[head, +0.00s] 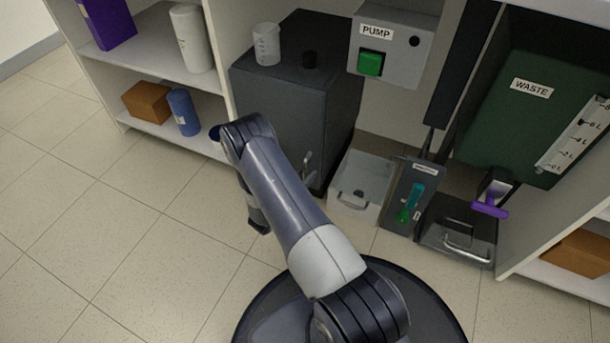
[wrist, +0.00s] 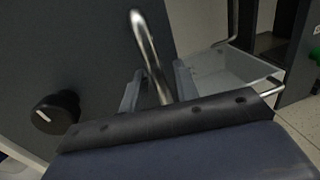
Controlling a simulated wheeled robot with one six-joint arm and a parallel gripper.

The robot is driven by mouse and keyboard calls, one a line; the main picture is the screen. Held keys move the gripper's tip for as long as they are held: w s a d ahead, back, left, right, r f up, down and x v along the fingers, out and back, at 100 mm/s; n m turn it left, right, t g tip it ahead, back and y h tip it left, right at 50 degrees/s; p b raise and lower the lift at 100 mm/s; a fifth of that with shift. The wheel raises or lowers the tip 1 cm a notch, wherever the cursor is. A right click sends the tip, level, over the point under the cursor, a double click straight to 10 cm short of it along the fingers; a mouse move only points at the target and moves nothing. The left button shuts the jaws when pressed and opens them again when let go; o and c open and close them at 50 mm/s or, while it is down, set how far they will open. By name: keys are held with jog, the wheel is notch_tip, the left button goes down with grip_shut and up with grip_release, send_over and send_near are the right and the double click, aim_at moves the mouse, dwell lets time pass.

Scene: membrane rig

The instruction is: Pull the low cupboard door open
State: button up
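The low cupboard (head: 270,100) is a dark grey box, and its door looks flush with the front. Its upright metal bar handle (head: 309,160) is near the front's right edge, just right of my forearm. In the wrist view the bent handle (wrist: 145,45) stands out from the dark door (wrist: 80,50) and runs down between my two grey fingers. My gripper (wrist: 157,88) is open around the handle, with a gap visible on each side. In the head view the gripper is mostly hidden behind my forearm.
A black knob (wrist: 55,112) is on the dark front, left of the handle. Right of the cupboard are a clear bin (head: 355,188), a grey stand with a green-blue tube (head: 412,200) and a dark tray with a metal handle (head: 455,235). The floor (head: 130,230) at left is clear.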

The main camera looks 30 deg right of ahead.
grip_shut()
jog(key=shift+s, duration=0.1)
dwell(0.5)
